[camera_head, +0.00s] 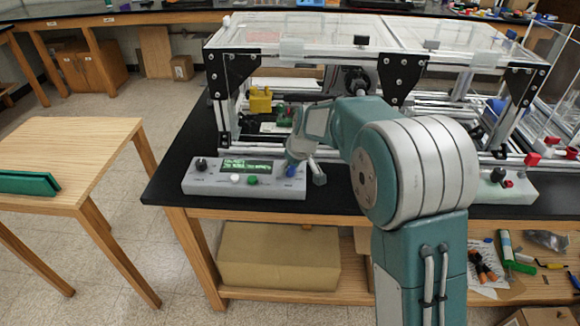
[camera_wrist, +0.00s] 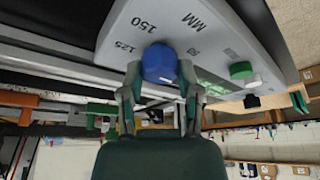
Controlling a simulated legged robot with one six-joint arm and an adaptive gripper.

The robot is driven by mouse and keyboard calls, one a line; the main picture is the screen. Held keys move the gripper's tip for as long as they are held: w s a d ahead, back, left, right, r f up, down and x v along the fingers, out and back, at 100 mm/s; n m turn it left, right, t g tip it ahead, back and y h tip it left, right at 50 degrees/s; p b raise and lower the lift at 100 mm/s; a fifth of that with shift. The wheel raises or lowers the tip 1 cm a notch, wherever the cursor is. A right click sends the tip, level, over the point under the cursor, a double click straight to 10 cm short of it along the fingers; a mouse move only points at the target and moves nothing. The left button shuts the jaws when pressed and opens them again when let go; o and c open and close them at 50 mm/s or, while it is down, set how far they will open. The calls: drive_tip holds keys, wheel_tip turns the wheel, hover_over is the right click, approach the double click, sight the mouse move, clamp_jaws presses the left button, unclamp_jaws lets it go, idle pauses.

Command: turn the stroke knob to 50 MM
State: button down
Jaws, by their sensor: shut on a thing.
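The grey control panel (camera_head: 240,186) sits on the black bench top near its left front corner. It carries a black knob at its left, a lit green display (camera_head: 246,167), white and green buttons, and a blue stroke knob (camera_head: 291,171) at its right end. In the wrist view the blue knob (camera_wrist: 159,63) is between the fingertips of my gripper (camera_wrist: 160,76), which is shut on it. Marks reading 125, 150 and MM show on the panel around the knob. The knob's pointer is not visible, so its setting cannot be read. My gripper (camera_head: 300,160) comes to the knob from the right.
The aluminium extrusion frame (camera_head: 370,60) with clear panels stands just behind the panel. A yellow part (camera_head: 260,100) sits inside its left end. Another grey control box (camera_head: 505,186) is at the right. A wooden table (camera_head: 65,165) stands at the left, with open floor between.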

drive_tip(key=n+g, duration=0.1)
drive_tip(key=n, duration=0.2)
drive_tip(key=n+g+y, duration=0.1)
drive_tip(key=n, duration=0.2)
drive_tip(key=shift+f+n, duration=0.15)
drive_tip(key=shift+n, duration=0.15)
idle(0.5)
drive_tip(key=shift+c, duration=1.5)
unclamp_jaws()
drive_tip(key=shift+d+r, duration=0.15)
drive_tip(key=shift+r, duration=0.4)
drive_tip(key=v, duration=1)
drive_tip(key=shift+d+r, duration=0.3)
drive_tip(key=shift+d, duration=0.1)
drive_tip(key=shift+w, duration=0.15)
